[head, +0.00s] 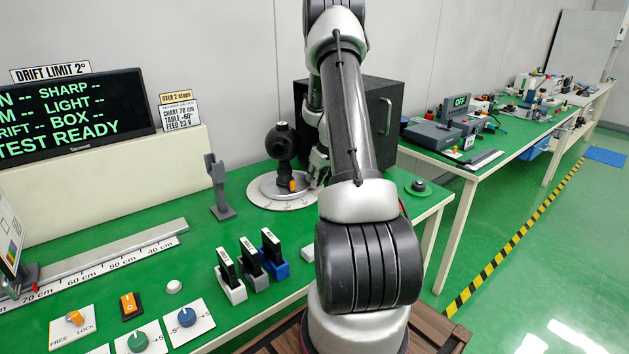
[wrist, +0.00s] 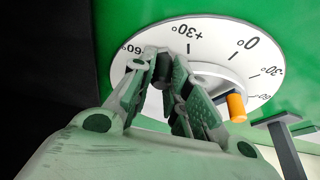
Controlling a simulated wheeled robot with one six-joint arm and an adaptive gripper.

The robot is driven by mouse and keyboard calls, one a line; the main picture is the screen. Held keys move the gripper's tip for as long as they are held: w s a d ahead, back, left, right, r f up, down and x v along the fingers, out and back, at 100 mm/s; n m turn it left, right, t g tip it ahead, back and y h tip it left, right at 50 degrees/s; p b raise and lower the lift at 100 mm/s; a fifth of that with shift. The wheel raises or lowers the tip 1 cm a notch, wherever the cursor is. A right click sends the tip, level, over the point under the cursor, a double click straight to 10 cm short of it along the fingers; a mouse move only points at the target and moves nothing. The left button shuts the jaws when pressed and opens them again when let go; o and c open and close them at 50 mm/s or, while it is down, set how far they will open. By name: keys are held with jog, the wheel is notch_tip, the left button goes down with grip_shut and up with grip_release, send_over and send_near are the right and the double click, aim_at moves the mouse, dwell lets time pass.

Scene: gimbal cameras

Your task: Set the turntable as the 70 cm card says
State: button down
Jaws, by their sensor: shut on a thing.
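The turntable (head: 262,196) is a white disc with a degree scale on the green bench. A dark ball-shaped device on a stand (head: 281,140) is on it, with an orange peg (head: 292,184) low at its front. In the wrist view the dial (wrist: 215,30) shows +60, +30, 0, -30 and -60 marks, and the orange peg (wrist: 236,107) lies on the -60 side. My gripper (head: 318,172) is at the disc's right side. In the wrist view its fingers (wrist: 168,75) are shut on a turntable part, mostly hidden by them. The card (head: 179,112) reads chart 70 cm, table -60°, feed 23 V.
A black box with a handle (head: 386,110) stands behind my arm. A grey post (head: 217,188) stands left of the turntable. Three small upright switch-like blocks (head: 250,262), a ruler rail (head: 105,255) and knobs (head: 137,341) occupy the front left.

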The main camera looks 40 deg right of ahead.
jog(key=shift+w+d, duration=0.5)
jog(key=shift+d, duration=0.05)
jog(key=shift+w, duration=0.1)
dwell(0.3)
jog(key=c, duration=1.4)
grip_release()
jog(key=shift+o, duration=0.2)
jog(key=v, duration=1.2)
jog(key=shift+c, duration=0.5)
